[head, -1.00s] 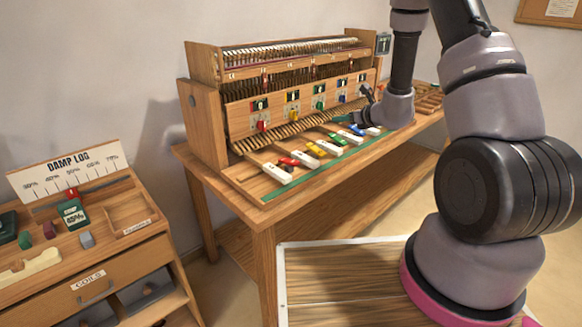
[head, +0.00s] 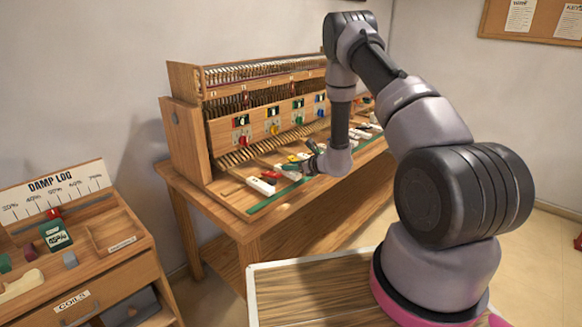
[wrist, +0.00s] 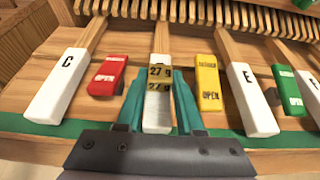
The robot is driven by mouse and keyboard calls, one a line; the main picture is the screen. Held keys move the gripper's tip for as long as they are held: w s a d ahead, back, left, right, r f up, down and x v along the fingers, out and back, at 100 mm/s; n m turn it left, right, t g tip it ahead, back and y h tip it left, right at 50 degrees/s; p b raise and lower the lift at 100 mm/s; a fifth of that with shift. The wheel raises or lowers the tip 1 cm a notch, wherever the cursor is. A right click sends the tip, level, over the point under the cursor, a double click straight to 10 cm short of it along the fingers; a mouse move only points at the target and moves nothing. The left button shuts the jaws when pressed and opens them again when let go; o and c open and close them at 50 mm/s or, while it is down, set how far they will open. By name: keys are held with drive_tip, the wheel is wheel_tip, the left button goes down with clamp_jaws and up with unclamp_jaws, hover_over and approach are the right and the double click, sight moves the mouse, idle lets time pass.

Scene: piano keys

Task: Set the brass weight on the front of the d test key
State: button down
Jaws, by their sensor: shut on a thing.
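My gripper (wrist: 157,88) has teal fingers, shut on the brass weight (wrist: 159,72), which is marked 27 g. The weight is over the white front of the d test key (wrist: 158,121), between the C key (wrist: 66,88) and the E key (wrist: 246,94). The weight hides part of the d key, including any letter. I cannot tell whether the weight touches the key. In the head view my gripper (head: 309,166) is low over the row of keys, and the weight cannot be made out there.
A red OPEN block (wrist: 107,75) lies left of the weight and a yellow OPEN block (wrist: 208,84) right of it, both close to my fingers. A green block (wrist: 289,93) is farther right. The wooden key rig (head: 187,140) rises behind. A green strip (head: 272,202) edges the keys.

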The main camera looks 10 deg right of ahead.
drive_tip(key=shift+f, duration=0.15)
drive_tip(key=c, duration=0.5)
unclamp_jaws()
drive_tip(key=shift+c, duration=0.2)
